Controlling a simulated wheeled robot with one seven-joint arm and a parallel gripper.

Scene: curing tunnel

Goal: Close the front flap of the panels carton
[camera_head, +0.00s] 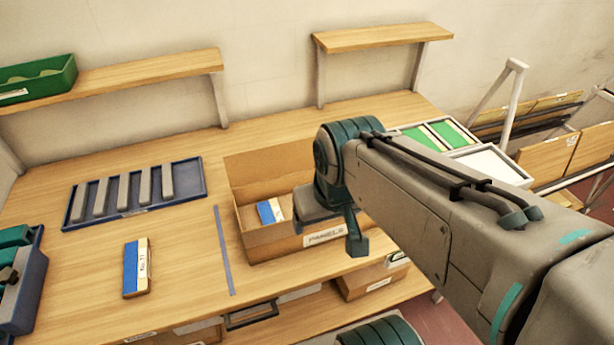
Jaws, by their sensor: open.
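The panels carton (275,250) is an open brown cardboard box on the wooden bench, with a PANELS label on its front. Its back flap stands up at the rear. A blue and white panel (270,211) shows inside. My gripper (345,228) is at the carton's right front, low over the box, with one teal finger hanging by the front wall near the label. It looks open and holds nothing visible. My wrist and arm hide the carton's right side. I cannot clearly tell the front flap from the front wall, or whether the finger touches it.
A blue tray (190,196) of grey bars and a loose blue and white panel (137,267) lie to the left. White trays (490,163) with green pieces stand right, behind my arm. Shelves (130,74) run along the wall. A closed carton (372,280) sits below the bench top.

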